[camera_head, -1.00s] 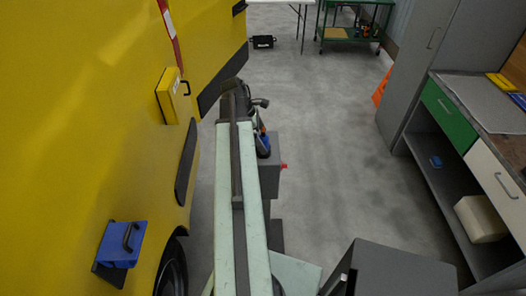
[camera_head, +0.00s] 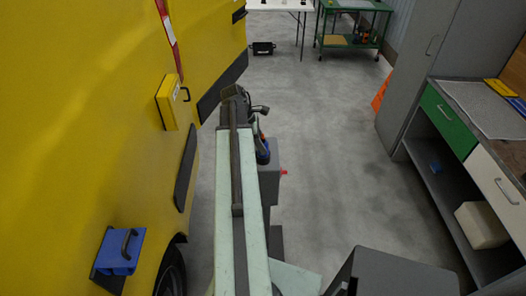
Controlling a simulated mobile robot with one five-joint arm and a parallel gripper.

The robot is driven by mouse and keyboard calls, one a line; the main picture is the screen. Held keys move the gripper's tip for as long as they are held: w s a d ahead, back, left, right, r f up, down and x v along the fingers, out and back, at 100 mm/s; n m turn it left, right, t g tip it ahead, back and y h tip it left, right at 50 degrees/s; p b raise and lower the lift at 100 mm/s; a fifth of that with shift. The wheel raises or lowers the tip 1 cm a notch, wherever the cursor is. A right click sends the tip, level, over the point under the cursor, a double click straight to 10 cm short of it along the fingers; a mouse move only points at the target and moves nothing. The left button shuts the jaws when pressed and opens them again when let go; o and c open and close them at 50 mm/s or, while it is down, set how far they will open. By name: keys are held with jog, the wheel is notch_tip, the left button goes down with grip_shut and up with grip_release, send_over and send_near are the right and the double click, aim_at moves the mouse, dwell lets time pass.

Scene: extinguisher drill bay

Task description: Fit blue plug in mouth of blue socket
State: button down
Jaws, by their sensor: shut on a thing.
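My arm reaches forward from the bottom middle. My gripper (camera_head: 260,126) is at its far end, small, dark and mostly hidden behind the arm. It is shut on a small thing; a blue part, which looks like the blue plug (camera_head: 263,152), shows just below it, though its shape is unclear. A blue box with a dark handle, likely the blue socket (camera_head: 112,254), is on the yellow vehicle's side at lower left, with a dark plate under it. Its mouth cannot be made out. The gripper is beyond it and to its right, well apart.
The yellow vehicle wall (camera_head: 70,120) fills the left, with a yellow handled box (camera_head: 168,106) on it. A grey cabinet (camera_head: 425,75) and a workbench with drawers (camera_head: 450,120) stand at right. A black case (camera_head: 263,48) lies far back. The middle floor is clear.

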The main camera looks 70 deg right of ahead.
jog(key=shift+r+p, duration=2.2)
jog(key=shift+r, duration=0.05)
notch_tip(320, 180, up, 4)
jog(key=p, duration=0.4)
jog(key=shift+r, duration=0.1)
dwell(0.6)
